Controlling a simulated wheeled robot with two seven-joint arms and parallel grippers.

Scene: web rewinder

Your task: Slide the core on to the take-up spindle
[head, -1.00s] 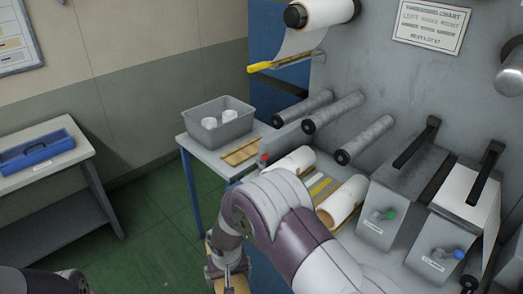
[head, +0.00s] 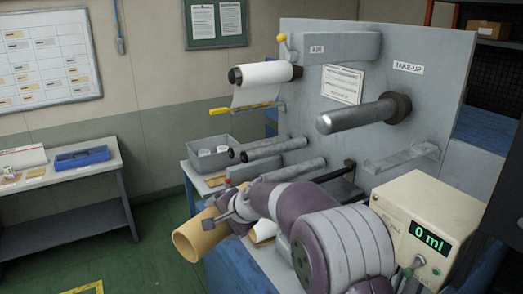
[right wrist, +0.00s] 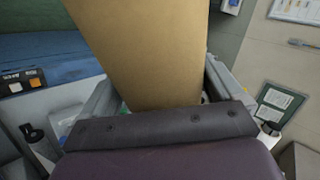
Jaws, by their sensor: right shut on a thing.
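The core (head: 198,238) is a tan, hollow cardboard tube, at lower left of centre in the head view. My right gripper (head: 226,215) is shut on it and holds it tilted, with an open end facing the lower left. In the right wrist view the core (right wrist: 150,50) fills the space between the fingers (right wrist: 160,95). The take-up spindle (head: 358,115) is a bare grey metal shaft on the grey panel, under the TAKE-UP label. The core is well apart from it, lower and to the left. My left gripper is out of view.
A white roll (head: 265,75) sits on the upper left spindle, with a yellow-handled bar (head: 258,107) below. Grey rollers (head: 275,150) stick out under it. A beige box reading 0 ml (head: 425,228) stands at lower right. A grey bin (head: 221,152) is behind the core.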

